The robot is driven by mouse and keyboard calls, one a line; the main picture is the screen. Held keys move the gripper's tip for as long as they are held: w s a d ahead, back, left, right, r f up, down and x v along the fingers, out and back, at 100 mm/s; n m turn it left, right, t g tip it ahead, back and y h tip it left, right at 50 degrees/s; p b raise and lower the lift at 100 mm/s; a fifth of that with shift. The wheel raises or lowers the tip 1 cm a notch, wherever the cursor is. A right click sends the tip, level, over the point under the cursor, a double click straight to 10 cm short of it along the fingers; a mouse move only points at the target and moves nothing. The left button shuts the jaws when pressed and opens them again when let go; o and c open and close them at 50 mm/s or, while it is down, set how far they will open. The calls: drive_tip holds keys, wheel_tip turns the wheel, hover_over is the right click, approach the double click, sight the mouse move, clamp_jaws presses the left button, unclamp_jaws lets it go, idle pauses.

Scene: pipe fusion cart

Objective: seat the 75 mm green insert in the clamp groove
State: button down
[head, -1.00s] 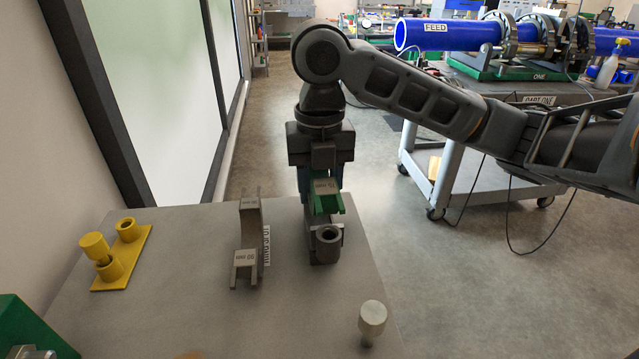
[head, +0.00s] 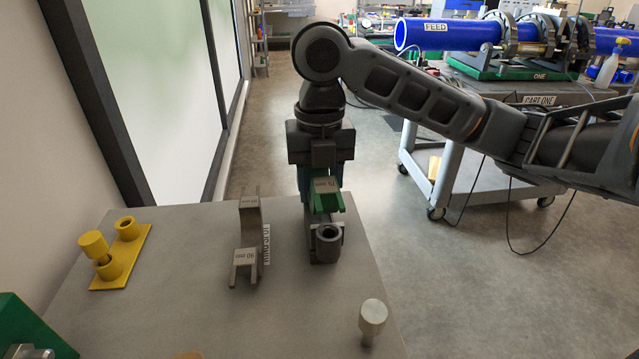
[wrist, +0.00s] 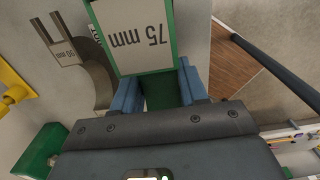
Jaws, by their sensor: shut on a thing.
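The 75 mm green insert (head: 326,202) has a pale label plate and is between the fingers of my gripper (head: 321,181). In the wrist view the "75 mm" label on the insert (wrist: 143,36) reads upside down, and the blue fingers of my gripper (wrist: 160,92) close on its sides. In the head view the insert is at the far right part of the grey table, just behind a dark socketed piece (head: 328,242). I cannot tell whether they touch. A clamp machine (head: 510,42) holding blue pipe stands on the cart at the back right; its groove cannot be made out.
A yellow stand (head: 122,262) is at the table's left and a pale round-topped post (head: 373,315) at front right. Floor between table (head: 190,320) and cart (head: 470,190) is clear.

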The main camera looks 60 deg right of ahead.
drive_tip(key=shift+f+b, duration=1.7)
drive_tip(key=shift+f, duration=0.2)
drive_tip(key=c, duration=0.5)
unclamp_jaws()
drive_tip(key=shift+r+p, duration=0.5)
drive_tip(key=shift+r, duration=3.45)
